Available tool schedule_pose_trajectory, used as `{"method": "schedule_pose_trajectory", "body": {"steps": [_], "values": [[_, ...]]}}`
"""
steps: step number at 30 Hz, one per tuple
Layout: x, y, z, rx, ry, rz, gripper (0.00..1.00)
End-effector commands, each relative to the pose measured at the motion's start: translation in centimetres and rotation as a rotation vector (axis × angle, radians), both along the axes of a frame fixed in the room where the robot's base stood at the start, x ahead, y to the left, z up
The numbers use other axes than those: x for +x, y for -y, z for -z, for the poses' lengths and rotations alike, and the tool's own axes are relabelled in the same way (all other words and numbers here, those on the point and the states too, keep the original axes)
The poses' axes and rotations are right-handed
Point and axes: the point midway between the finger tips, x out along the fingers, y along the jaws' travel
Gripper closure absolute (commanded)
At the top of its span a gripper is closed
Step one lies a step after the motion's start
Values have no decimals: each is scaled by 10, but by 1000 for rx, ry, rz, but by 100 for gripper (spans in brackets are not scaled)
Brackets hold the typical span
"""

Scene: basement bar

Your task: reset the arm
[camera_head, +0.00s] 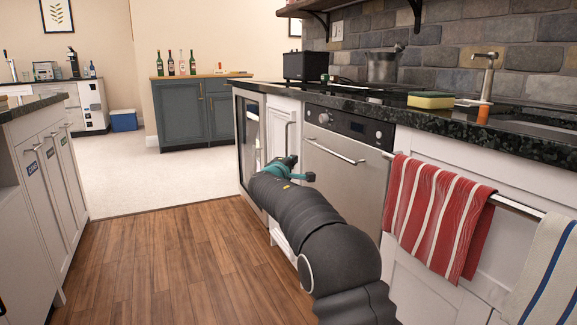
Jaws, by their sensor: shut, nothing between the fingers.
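My arm reaches forward from the bottom right of the head view, low in front of the counter. My gripper (299,170) is at its far end, small and teal and black, beside the white cabinet and the oven front. The gripper is shut, and I see nothing held in it. Its fingertips are small and partly hidden by the arm.
The right counter (440,112) holds a yellow sponge (431,100) and a metal pot (382,67). A red striped towel (437,215) hangs close to my arm. White cabinets (45,170) stand at left. The wooden floor (170,265) between is clear.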

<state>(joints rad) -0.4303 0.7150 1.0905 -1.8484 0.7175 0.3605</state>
Motion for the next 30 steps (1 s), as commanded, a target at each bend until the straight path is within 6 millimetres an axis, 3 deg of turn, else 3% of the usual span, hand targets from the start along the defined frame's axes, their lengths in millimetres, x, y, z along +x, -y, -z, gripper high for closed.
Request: {"method": "schedule_pose_trajectory", "body": {"steps": [6,14,17,19,21,24,30], "values": [[-24,-7,0,-1,0,-1,100],[-33,-4,6,-19,-29,19,100],[-40,5,44,12,-122,57,100],[-50,14,79,41,-207,92,100],[-69,26,108,86,-300,134,100],[-104,49,130,166,-416,202,100],[-196,106,144,368,-624,356,100]]}}
